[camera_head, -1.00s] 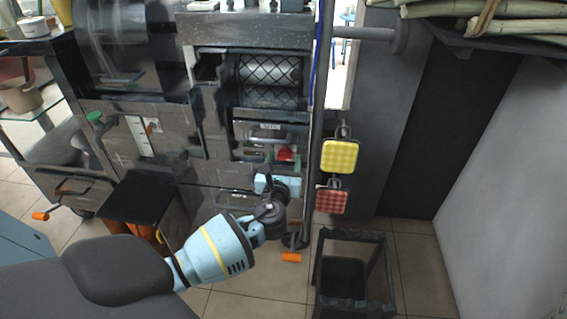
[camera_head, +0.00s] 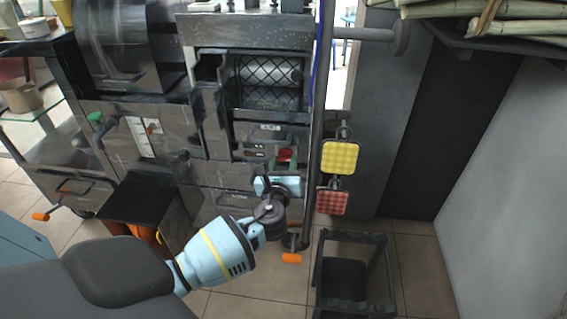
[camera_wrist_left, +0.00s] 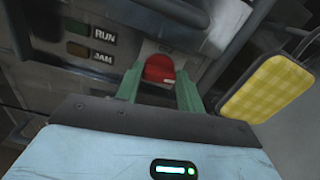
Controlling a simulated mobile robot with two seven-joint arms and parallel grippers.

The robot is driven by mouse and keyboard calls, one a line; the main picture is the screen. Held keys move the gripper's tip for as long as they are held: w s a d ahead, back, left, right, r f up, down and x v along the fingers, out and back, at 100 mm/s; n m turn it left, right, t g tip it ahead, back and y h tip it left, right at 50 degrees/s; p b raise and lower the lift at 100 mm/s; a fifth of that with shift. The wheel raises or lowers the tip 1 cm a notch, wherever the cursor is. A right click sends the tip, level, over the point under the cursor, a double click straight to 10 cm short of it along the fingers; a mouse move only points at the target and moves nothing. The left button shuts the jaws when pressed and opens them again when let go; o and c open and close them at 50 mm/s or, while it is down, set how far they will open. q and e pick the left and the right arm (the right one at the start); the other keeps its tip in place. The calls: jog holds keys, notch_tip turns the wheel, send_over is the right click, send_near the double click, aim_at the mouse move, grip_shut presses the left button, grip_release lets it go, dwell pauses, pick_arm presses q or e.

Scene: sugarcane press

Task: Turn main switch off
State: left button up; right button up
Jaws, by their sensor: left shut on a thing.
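The main switch is a red knob (camera_wrist_left: 158,68) on the machine's front panel, and it also shows in the head view (camera_head: 284,155). My left gripper (camera_wrist_left: 159,73) has its green fingers on either side of the knob and is shut on it. In the head view the light-blue gripper body (camera_head: 277,186) is just below the knob, partly covered by my dark wrist. The fingers partly hide the knob's edges. My right gripper is not in view.
Labels RUN (camera_wrist_left: 104,34) and JAM (camera_wrist_left: 101,57) mark indicators left of the knob. A yellow checked pad (camera_head: 340,156) and a red checked pad (camera_head: 332,202) hang at the right. A black open-frame bin (camera_head: 376,241) stands on the floor. Mesh-covered rollers (camera_head: 268,95) are above.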

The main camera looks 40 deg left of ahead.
pick_arm(q)
jog(key=n, duration=0.3)
jog(key=shift+f+n, duration=0.1)
jog(key=shift+n, duration=0.2)
jog(key=n+b, duration=0.1)
jog(key=n, duration=0.3)
jog(key=shift+s+a+f+n+b, duration=0.1)
jog(key=shift+n+b, duration=0.2)
jog(key=shift+b, duration=0.1)
jog(key=n+b, duration=0.1)
jog(key=n, duration=0.2)
jog(key=shift+f+n, duration=0.1)
jog(key=shift+n, duration=0.2)
jog(key=n+b, duration=0.1)
jog(key=n, duration=0.2)
jog(key=shift+n, duration=0.3)
jog(key=shift+n+b, duration=0.3)
jog(key=shift+n, duration=0.2)
